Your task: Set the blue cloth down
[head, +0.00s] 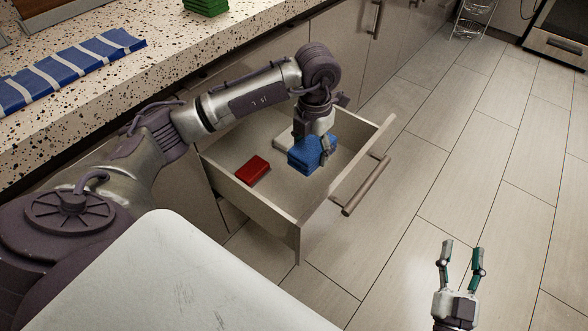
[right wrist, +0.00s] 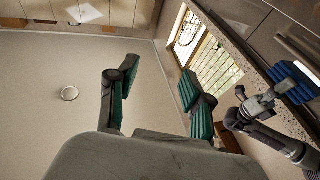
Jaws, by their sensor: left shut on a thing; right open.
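The blue cloth (head: 312,155) is a folded stack in the head view. My left gripper (head: 325,150) is shut on it and holds it over or in the open drawer (head: 268,201). I cannot tell whether the cloth touches the drawer floor. A red folded cloth (head: 253,170) lies in the drawer to the left of the blue one. A whitish item (head: 285,139) lies behind the blue cloth and is partly hidden. My right gripper (head: 462,262) is open and empty above the floor, at the lower right; its fingers also show in the right wrist view (right wrist: 155,95).
A counter (head: 165,71) runs along the left with a blue striped cloth (head: 75,70) and a green stack (head: 205,6) on it. The drawer's front with its handle (head: 365,187) juts out over the floor. The tiled floor (head: 480,150) at the right is clear.

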